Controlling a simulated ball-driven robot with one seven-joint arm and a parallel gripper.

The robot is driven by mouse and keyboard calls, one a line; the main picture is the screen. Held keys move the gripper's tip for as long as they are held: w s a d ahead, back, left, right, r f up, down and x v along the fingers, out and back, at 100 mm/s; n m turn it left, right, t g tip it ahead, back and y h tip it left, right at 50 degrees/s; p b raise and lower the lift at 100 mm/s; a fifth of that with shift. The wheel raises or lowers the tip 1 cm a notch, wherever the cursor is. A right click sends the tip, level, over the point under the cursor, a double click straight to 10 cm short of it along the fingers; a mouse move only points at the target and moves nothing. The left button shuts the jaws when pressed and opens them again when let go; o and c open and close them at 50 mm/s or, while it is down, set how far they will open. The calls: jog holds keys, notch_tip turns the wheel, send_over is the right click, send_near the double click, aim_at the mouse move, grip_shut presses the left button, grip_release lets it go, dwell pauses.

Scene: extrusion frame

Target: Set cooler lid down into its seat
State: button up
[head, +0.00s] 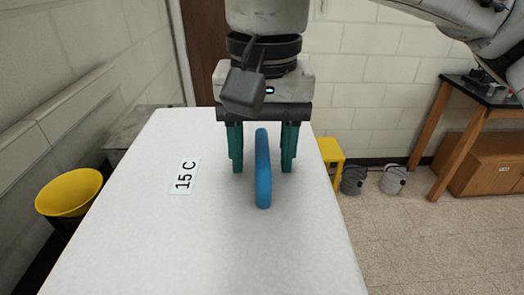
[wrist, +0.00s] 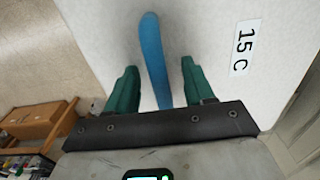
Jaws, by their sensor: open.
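A large white speckled top (head: 190,240) with a "15 C" label (head: 185,176) fills the middle of the head view; I take it to be the cooler lid. A long blue bar (head: 263,185), which looks like its handle, runs along the middle of it. I cannot tell whether the lid is seated, as no seam or seat shows. My gripper (head: 262,166) is open, with its green fingers on either side of the blue bar. In the wrist view the bar (wrist: 153,50) passes between the fingers, with a gap on both sides.
A yellow-topped bin (head: 70,190) stands at the left. A yellow stool (head: 330,152) and two buckets (head: 393,179) are on the floor at the right, by a wooden-legged bench (head: 430,145). The floor at the lower right is clear.

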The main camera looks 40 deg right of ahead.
notch_tip(320, 180, up, 10)
jog(key=shift+r, duration=0.15)
dwell(0.3)
